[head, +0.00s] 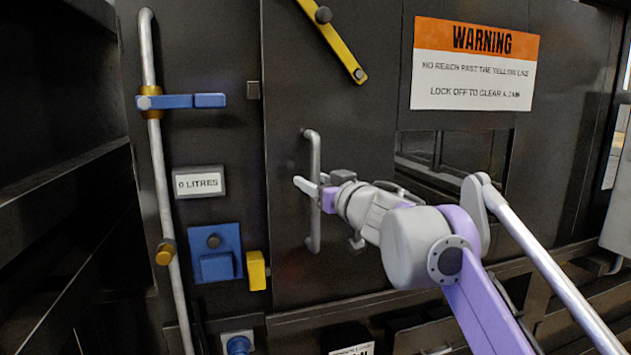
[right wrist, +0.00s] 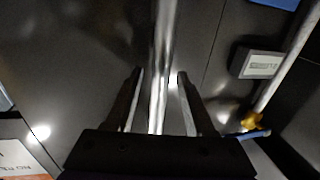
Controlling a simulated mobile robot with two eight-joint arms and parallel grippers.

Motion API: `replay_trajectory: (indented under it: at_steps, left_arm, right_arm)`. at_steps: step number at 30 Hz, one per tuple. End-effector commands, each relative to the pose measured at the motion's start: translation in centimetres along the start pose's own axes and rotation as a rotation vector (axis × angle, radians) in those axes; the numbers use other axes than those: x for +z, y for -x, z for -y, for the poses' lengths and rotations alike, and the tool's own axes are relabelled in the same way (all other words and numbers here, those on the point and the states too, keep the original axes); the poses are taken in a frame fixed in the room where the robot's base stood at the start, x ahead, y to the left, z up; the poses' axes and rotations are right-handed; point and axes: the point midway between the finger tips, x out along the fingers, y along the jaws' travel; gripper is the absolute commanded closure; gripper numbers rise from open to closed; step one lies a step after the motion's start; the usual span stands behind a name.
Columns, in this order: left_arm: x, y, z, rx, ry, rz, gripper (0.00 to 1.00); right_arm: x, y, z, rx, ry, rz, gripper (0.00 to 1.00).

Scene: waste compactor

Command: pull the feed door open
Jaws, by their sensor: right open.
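The feed door (head: 340,130) is a dark panel with a vertical grey bar handle (head: 315,225). It appears closed, its left edge lying along the seam by the yellow block. My right gripper (head: 308,188) is at the middle of the handle. In the right wrist view the handle (right wrist: 163,60) runs between the two open fingers of the gripper (right wrist: 158,95), with a gap to each finger. Whether the handle touches a finger cannot be told for sure. My left gripper is not in view.
A yellow bar (head: 335,42) is bolted across the door's upper part. Left of the door are a blue lever (head: 180,101) on a vertical pipe (head: 158,180), a "0 LITRES" display (head: 199,182), a blue latch box (head: 215,253) and a yellow block (head: 256,270). A warning sign (head: 473,65) is at upper right.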

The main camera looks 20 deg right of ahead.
Motion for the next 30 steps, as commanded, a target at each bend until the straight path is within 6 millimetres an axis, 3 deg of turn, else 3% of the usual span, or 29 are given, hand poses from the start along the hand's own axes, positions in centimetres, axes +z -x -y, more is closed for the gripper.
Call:
replay_trajectory:
  at_steps: [4,12,13,30]
  left_arm:
    - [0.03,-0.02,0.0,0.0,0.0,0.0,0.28]
    - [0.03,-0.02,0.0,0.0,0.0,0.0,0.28]
    - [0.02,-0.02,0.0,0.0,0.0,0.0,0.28]
    - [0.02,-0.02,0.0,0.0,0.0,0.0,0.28]
  right_arm:
    - [0.03,0.02,-0.01,0.0,0.0,0.0,0.49]
    - [0.03,0.04,-0.02,0.0,0.0,0.0,0.98]
    - [0.02,0.04,-0.02,0.0,0.0,0.0,1.0]
    - [0.02,0.05,-0.01,0.0,0.001,0.0,1.0]
